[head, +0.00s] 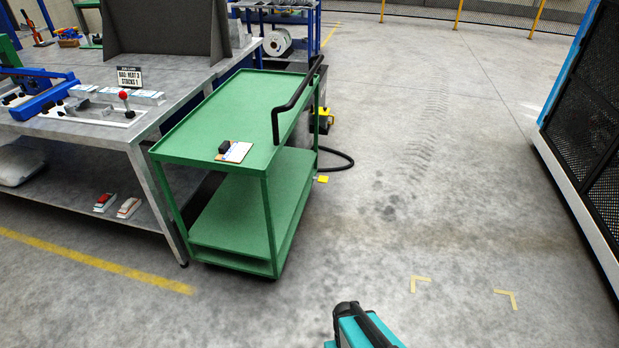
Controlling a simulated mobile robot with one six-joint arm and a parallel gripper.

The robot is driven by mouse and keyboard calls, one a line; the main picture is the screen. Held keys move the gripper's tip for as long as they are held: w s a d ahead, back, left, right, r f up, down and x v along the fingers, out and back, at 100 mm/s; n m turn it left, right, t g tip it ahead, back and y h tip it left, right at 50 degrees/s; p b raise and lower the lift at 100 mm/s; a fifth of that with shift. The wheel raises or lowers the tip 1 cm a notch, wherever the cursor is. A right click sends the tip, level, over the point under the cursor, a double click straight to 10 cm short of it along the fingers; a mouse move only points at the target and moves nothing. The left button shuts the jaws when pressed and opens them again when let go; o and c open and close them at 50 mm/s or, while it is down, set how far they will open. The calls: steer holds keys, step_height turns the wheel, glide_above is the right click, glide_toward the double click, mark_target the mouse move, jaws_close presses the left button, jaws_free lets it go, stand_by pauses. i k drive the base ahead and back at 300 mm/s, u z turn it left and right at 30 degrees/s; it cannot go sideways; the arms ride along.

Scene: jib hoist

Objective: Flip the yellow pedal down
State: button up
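A small yellow pedal (322,179) sticks out low at the right rear leg of the green cart (224,110), close to the floor. It looks roughly flat, but it is too small to tell its exact tilt. My gripper is not recognisable in the head view. Only a teal and black part, which seems to be mine, shows at the bottom edge, well in front of the cart and apart from the pedal.
The cart has a black push handle (293,100) and carries a small card with a black block (236,151). A grey workbench (140,125) stands at its left. A black hose (340,158) loops behind the cart. Open floor lies right, up to a dark mesh enclosure (590,130).

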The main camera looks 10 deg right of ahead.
mark_target(322, 179)
steer(key=u, duration=0.05)
steer(key=i, duration=0.8)
steer(key=u, duration=0.5)
steer(key=k, duration=0.15)
steer(key=z, duration=2.8)
steer(key=i, duration=0.3)
steer(key=z, duration=0.1)
